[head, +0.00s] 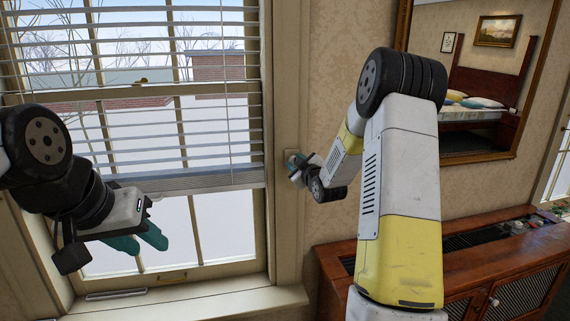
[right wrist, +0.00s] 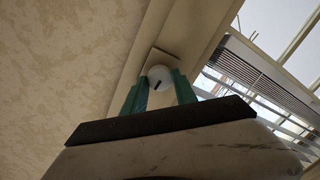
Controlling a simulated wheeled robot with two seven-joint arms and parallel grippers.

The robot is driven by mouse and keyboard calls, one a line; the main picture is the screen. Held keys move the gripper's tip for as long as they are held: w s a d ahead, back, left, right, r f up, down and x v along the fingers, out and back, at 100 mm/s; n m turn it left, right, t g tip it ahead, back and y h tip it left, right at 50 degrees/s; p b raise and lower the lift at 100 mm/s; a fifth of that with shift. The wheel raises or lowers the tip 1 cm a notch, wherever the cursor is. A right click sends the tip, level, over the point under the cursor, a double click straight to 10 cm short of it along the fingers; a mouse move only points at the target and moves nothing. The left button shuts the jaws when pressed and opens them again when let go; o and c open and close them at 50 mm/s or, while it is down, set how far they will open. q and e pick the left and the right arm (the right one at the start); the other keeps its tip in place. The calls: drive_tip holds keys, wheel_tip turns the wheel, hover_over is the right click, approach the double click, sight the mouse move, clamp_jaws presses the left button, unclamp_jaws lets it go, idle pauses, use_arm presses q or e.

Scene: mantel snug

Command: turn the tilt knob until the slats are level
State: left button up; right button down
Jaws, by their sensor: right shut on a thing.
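The window blind (head: 130,110) hangs in front of the window with thin white slats, and gaps show between them. I cannot tell exactly how far the slats are tilted. The tilt knob (right wrist: 160,75) is round and white with a dark pointer mark, on a plate (right wrist: 160,59) on the window trim. My right gripper (head: 296,167) is at the plate, and its green fingers (right wrist: 158,92) are shut on the knob, one on each side. My left gripper (head: 138,243) hangs empty in front of the lower window pane; its green fingers overlap in the view.
A wooden cabinet (head: 455,255) with a grille top stands below a framed mirror (head: 400,25) on the right. The window sill (head: 190,303) runs below the window. The wall (head: 330,75) between window and mirror is bare.

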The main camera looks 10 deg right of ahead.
drive_tip(key=shift+f+n, duration=0.1)
drive_tip(key=shift+n, duration=0.4)
drive_tip(key=c, duration=1)
unclamp_jaws()
drive_tip(key=s, duration=0.7)
drive_tip(key=shift+s+d+r, duration=0.35)
